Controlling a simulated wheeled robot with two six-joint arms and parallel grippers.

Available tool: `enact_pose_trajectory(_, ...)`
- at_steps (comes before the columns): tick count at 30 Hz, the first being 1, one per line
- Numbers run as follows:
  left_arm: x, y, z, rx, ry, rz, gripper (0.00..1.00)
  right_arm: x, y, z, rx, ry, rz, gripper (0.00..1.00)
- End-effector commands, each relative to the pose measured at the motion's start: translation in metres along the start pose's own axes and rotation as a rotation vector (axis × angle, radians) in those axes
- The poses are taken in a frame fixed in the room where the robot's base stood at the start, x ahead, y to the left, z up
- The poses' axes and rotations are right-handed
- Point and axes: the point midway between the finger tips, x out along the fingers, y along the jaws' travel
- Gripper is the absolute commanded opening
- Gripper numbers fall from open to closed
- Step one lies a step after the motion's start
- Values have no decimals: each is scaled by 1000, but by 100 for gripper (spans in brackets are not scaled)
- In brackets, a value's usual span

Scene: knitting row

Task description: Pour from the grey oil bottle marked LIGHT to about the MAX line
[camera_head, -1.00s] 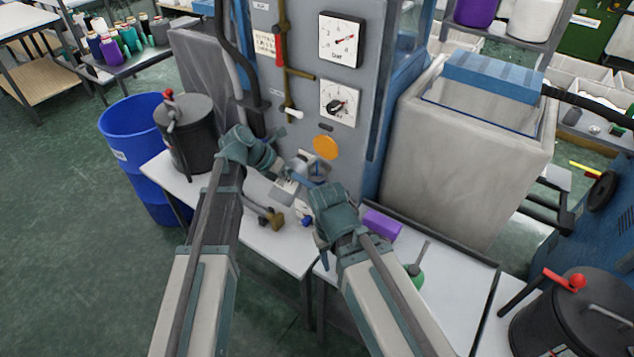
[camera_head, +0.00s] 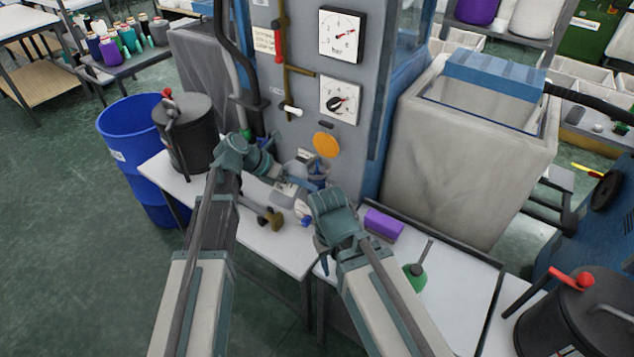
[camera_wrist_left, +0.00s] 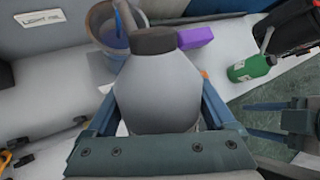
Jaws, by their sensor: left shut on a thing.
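My left gripper (camera_head: 280,183) is shut on the grey bottle (camera_wrist_left: 155,95), which has a dark cap or neck (camera_wrist_left: 154,41). No marking shows on its visible side. In the head view the bottle (camera_head: 286,191) is small and partly covered by the gripper. A bluish cup (camera_head: 318,173) is on the machine front, just right of the bottle. It also shows behind the bottle in the left wrist view (camera_wrist_left: 108,30); I cannot read a MAX line or level. A "LIGHT" label (camera_wrist_left: 41,19) is on the machine. My right gripper (camera_wrist_left: 270,121) has spread, empty fingers.
A dark canister (camera_head: 186,135) stands at left.

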Motion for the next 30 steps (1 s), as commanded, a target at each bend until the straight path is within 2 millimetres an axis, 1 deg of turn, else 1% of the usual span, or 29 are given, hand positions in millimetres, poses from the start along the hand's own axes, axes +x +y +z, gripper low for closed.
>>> enact_pose_trajectory(1, 2, 1, -3, 3, -10, -1, 12, 5, 0, 0, 0, 0, 0, 50)
enact_pose_trajectory(6, 5, 2, -4, 19, -40, 1, 12, 12, -1, -1, 0, 0, 0, 50)
enact_pose_trajectory(19, 4, 2, -3, 24, -50, 1, 12, 13, -1, -1, 0, 0, 0, 50)
enact_pose_trajectory(30, 11, 6, -8, 52, -104, 1, 12, 30, -3, -2, 0, 0, 0, 50)
